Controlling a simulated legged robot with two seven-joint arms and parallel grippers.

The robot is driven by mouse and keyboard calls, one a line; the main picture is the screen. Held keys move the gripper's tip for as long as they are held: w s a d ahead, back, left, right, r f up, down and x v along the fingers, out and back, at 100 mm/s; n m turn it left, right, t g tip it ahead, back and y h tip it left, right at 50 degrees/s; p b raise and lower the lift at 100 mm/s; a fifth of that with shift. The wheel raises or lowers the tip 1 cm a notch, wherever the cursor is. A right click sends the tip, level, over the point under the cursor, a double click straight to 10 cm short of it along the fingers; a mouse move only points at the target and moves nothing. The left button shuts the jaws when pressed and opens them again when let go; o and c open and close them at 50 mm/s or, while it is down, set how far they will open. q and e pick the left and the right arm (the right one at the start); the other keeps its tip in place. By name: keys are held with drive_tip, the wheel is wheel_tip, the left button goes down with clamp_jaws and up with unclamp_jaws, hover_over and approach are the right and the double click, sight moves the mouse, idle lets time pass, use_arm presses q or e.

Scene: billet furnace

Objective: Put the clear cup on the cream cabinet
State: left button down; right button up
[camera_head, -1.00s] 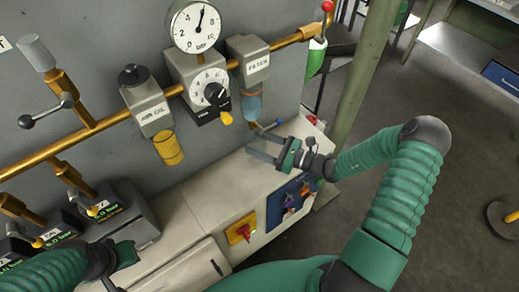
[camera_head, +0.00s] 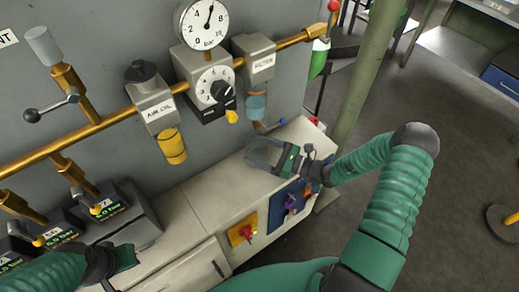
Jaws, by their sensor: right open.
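The clear cup (camera_head: 254,106) is a bluish see-through bowl under the grey block marked FILTER (camera_head: 255,60), on the wall pipe. The cream cabinet (camera_head: 195,205) stands below along the wall, with a pale flat top. My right gripper (camera_head: 252,152) is open and empty over the right part of the cabinet top, below the cup and apart from it. Its fingers point left. My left gripper (camera_head: 124,258) shows only in part at the lower left, near the cabinet front; its fingertips are not clear.
An AIR OIL block with a yellow cup (camera_head: 172,147) hangs left of the gauge (camera_head: 209,22) and regulator dial (camera_head: 216,90). Grey display boxes (camera_head: 125,215) stand on the left. A green post (camera_head: 367,75) rises at right. The cabinet top's middle is clear.

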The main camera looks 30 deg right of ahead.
drive_tip(key=v, duration=1.1)
drive_tip(key=shift+s+d, duration=0.1)
drive_tip(key=shift+d, duration=0.25)
drive_tip(key=shift+s+a, duration=0.1)
drive_tip(key=shift+s, duration=0.15)
drive_tip(key=s+a+n+g, duration=0.1)
drive_tip(key=a+n+g, duration=0.1)
drive_tip(key=a+n+g+y, duration=0.1)
drive_tip(key=a+n+g, duration=0.1)
drive_tip(key=a, duration=0.1)
drive_tip(key=s+a+n+g+y, duration=0.1)
drive_tip(key=a+g, duration=0.1)
drive_tip(key=shift+s+a+f+n+g, duration=0.3)
drive_tip(key=shift+s+a+f+n, duration=0.05)
drive_tip(key=shift+n, duration=0.05)
drive_tip(key=s+a+n+g+h, duration=0.5)
drive_tip(key=s+n+g+h, duration=0.35)
drive_tip(key=n, duration=0.55)
wheel_tip(320, 180, up, 5)
drive_tip(key=w+a+n+t+h, duration=0.1)
drive_tip(key=w+n+t+h, duration=0.1)
drive_tip(key=n, duration=0.6)
drive_tip(key=shift+w+a+r+n+t+h, duration=0.15)
drive_tip(key=shift+w+r+n+t+h, duration=0.2)
drive_tip(key=shift+t+h, duration=0.65)
